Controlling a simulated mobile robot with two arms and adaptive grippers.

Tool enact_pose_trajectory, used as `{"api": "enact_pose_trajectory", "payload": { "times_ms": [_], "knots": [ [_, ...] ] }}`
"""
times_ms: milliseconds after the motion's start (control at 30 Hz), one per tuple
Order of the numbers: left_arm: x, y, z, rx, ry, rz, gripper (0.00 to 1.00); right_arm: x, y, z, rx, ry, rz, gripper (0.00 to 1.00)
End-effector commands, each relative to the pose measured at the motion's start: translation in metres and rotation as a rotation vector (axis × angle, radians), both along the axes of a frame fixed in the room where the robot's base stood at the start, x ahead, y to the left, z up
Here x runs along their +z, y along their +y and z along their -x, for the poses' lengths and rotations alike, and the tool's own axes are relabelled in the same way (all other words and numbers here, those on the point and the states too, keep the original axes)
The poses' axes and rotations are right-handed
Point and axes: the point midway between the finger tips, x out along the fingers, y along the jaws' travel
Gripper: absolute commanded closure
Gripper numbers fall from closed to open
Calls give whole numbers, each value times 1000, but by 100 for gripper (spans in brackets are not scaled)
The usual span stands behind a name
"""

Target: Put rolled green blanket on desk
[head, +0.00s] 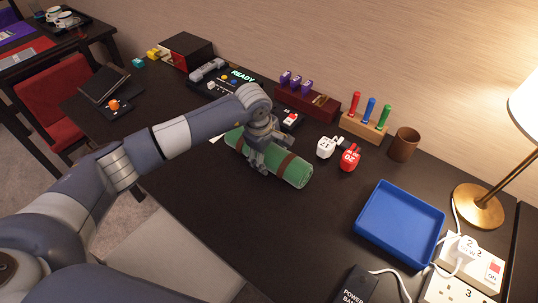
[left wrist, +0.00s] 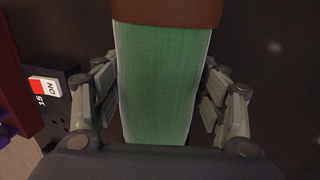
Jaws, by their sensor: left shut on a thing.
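The rolled green blanket (head: 297,173) has brown straps and is at the dark desk (head: 225,195), near its middle in the head view. I cannot tell whether it rests on the surface or is just above it. My left gripper (head: 262,155) is around the middle of the roll, shut on it from above. In the left wrist view the green roll (left wrist: 160,85) lies between the two fingers, with a brown strap (left wrist: 168,12) across it. My right gripper is not in view.
A blue tray (head: 400,222), a power bank (head: 352,287) and a lamp (head: 478,205) stand to the right. White and red plugs (head: 349,158) lie just beyond the roll. A pen stand (head: 363,127) and brown cup (head: 403,145) are behind. The desk's near middle is clear.

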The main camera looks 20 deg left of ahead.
Motion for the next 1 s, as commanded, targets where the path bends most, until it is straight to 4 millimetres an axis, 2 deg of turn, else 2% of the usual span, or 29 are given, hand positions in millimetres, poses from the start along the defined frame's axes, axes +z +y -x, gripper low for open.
{"api": "enact_pose_trajectory", "payload": {
  "times_ms": [133,167,233,567,733,867,1000],
  "knots": [
    [-3,0,0,0,-1,0,67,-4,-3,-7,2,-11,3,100],
    [-3,0,0,0,0,0,30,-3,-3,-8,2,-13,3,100],
    [-2,0,0,0,1,0,14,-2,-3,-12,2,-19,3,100],
    [-2,0,0,0,0,0,14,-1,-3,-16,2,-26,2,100],
    [5,1,0,-1,-2,1,14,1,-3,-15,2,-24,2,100],
    [26,3,5,-1,-6,0,14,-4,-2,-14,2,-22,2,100],
    [57,6,11,0,-7,-1,14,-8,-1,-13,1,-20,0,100]
  ]
}}
